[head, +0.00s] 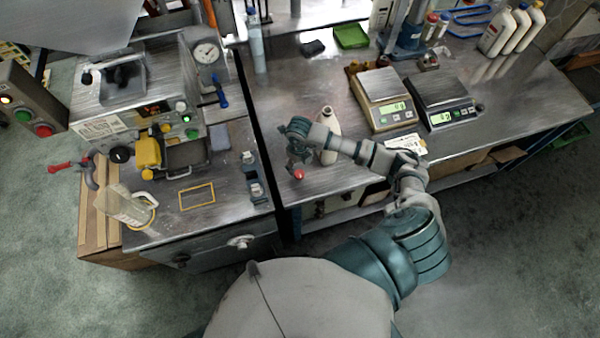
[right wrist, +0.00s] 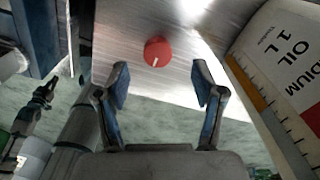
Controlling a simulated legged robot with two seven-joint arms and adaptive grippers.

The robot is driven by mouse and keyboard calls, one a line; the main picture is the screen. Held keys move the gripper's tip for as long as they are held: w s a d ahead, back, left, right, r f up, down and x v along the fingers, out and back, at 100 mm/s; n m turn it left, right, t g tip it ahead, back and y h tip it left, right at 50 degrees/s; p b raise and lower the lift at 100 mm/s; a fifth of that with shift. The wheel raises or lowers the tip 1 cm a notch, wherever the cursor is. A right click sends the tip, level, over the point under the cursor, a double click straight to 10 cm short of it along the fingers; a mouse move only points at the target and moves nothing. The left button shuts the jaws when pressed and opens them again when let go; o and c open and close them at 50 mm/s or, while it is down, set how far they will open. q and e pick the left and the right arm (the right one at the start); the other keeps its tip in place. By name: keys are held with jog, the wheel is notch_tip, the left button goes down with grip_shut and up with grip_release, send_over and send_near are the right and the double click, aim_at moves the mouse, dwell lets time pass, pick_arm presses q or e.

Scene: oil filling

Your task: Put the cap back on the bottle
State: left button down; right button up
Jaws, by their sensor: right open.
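The red cap (head: 299,174) lies on the metal bench top, near its front left corner. In the right wrist view the cap (right wrist: 157,51) is a red disc with a small pale mark, a little beyond the fingertips and between their lines. My right gripper (head: 297,163) is open and empty just above the cap; its two fingers (right wrist: 162,84) stand apart. The white oil bottle (head: 328,118) stands upright on the bench, partly hidden behind my right arm. Its label (right wrist: 291,62) shows at the right of the wrist view, beside my right finger.
Two scales (head: 381,99) (head: 442,100) stand right of the bottle. Several white bottles (head: 510,30) are at the back right. A machine (head: 140,100) and a clear jug (head: 128,208) stand on the left bench, beyond a dark gap.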

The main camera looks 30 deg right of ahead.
aim_at(300, 173)
jog(key=shift+d+f, duration=0.1)
jog(key=shift+a, duration=0.2)
jog(key=shift+s+a+f, duration=0.1)
jog(key=shift+f, duration=0.2)
jog(key=f, duration=0.2)
jog(key=f+p, duration=0.1)
jog(key=shift+s+f, duration=0.25)
jog(key=shift+f, duration=0.35)
jog(key=shift+d+f, duration=0.15)
jog(key=shift+d, duration=0.05)
jog(key=shift+a, duration=0.15)
jog(key=c, duration=0.8)
